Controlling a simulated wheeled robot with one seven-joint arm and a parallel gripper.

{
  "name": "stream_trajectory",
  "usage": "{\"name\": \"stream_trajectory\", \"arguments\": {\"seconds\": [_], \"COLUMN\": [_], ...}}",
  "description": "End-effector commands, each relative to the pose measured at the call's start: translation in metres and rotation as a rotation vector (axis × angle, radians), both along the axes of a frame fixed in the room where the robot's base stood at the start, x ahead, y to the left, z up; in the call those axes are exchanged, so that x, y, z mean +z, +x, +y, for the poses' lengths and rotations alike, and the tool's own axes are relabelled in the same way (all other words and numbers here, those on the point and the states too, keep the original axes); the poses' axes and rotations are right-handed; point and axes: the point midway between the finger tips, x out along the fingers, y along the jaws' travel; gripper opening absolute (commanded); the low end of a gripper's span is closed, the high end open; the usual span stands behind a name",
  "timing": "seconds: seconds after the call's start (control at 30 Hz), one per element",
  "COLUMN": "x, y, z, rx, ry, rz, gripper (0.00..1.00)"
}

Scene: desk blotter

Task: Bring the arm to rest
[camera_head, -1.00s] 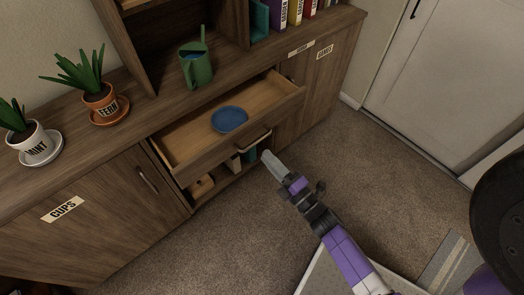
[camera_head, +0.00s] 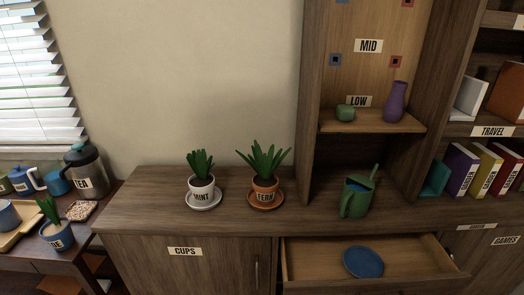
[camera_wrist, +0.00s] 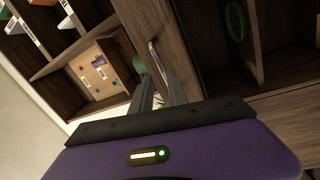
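My gripper (camera_wrist: 158,85) shows only in the wrist view. Its two grey fingers stand apart with a narrow gap and nothing visible between them. Beyond the fingers is a brown wooden panel with a pale curved handle (camera_wrist: 153,52); I cannot tell whether a finger touches it. The arm and gripper are out of the head view. There, the drawer (camera_head: 430,262) below the cabinet top stands open with a blue dish (camera_head: 363,262) inside.
On the cabinet top (camera_head: 320,222) stand the mint pot (camera_head: 201,190), the fern pot (camera_head: 265,186) and a green watering can (camera_head: 355,198). A shelf unit (camera_head: 312,100) rises behind. A side table (camera_head: 85,232) with a kettle (camera_head: 88,170) is at the left.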

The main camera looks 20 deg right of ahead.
Motion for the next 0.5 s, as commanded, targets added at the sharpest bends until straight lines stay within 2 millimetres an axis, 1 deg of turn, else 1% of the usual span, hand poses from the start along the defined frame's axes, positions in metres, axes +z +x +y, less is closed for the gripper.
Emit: {"name": "stream_trajectory", "arguments": {"seconds": [0.03, 0.07, 0.17, 0.27, 0.37, 0.5], "x": [0.012, 0.018, 0.038, 0.058, 0.080, 0.116], "y": [-0.002, -0.004, -0.016, -0.030, -0.046, -0.074], "z": [-0.003, -0.003, 0.007, 0.026, 0.050, 0.090], "rx": [-0.008, -0.011, -0.004, 0.018, 0.046, 0.093], "ry": [0.068, 0.119, 0.299, 0.475, 0.655, 0.924], "rz": [-0.030, -0.047, -0.094, -0.128, -0.151, -0.153], "gripper": [0.20, 0.20, 0.20, 0.20, 0.20, 0.20]}}
